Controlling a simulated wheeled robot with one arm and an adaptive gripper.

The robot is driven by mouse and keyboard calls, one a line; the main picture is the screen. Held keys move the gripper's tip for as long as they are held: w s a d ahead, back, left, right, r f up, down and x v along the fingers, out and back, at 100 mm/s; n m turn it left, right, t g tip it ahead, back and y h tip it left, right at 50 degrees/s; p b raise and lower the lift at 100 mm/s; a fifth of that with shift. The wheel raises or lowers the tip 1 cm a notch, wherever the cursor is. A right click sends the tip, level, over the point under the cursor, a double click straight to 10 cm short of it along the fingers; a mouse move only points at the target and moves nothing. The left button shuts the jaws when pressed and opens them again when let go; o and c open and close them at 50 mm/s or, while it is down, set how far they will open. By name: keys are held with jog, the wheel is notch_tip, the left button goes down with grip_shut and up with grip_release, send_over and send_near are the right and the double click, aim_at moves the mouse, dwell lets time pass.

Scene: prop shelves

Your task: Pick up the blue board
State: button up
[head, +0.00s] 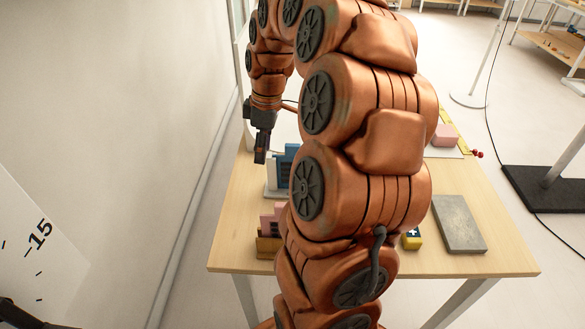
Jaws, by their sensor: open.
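A blue board (286,163) stands upright on the left part of the wooden table, in or against a whitish holder (277,188). My copper arm hides its right side. My gripper (260,158) points down just left of the blue board, at about the height of its top in the picture. The gripper is open, and I see nothing held in it. It looks apart from the board, but the depth between them is hard to tell.
A pink piece (271,221) stands in a wooden holder (267,246) at the table's near left. A yellow block (412,241) and a grey slab (459,224) lie at right. A pink block (445,135) and small red balls (477,154) are farther back. A wall runs along the left.

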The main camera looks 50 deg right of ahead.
send_over(291, 156)
jog(key=s+d, duration=0.1)
notch_tip(291, 156, down, 2)
jog(key=shift+d+n+t, duration=0.15)
jog(key=shift+n+t, duration=0.15)
jog(key=shift+n, duration=0.1)
jog(key=shift+d+f, duration=0.1)
jog(key=shift+f, duration=0.15)
jog(key=shift+a+f+p, duration=0.2)
jog(key=shift+f+p, duration=0.3)
jog(key=shift+f, duration=0.5)
jog(key=shift+w+f+p, duration=0.35)
jog(key=shift+f+p, duration=0.2)
jog(key=shift+f, duration=0.05)
jog(key=shift+w+a+f+p, duration=0.15)
jog(key=shift+f+p, duration=0.1)
jog(key=shift+f, duration=0.4)
jog(key=shift+w+f+p, duration=0.1)
jog(key=shift+f+p, duration=0.15)
jog(key=shift+f, duration=0.4)
jog(key=shift+w+a+f+p, duration=0.15)
jog(key=shift+f+p, duration=0.1)
jog(key=shift+f, duration=0.4)
jog(key=shift+d, duration=0.1)
jog(key=shift+c, duration=0.3)
grip_shut()
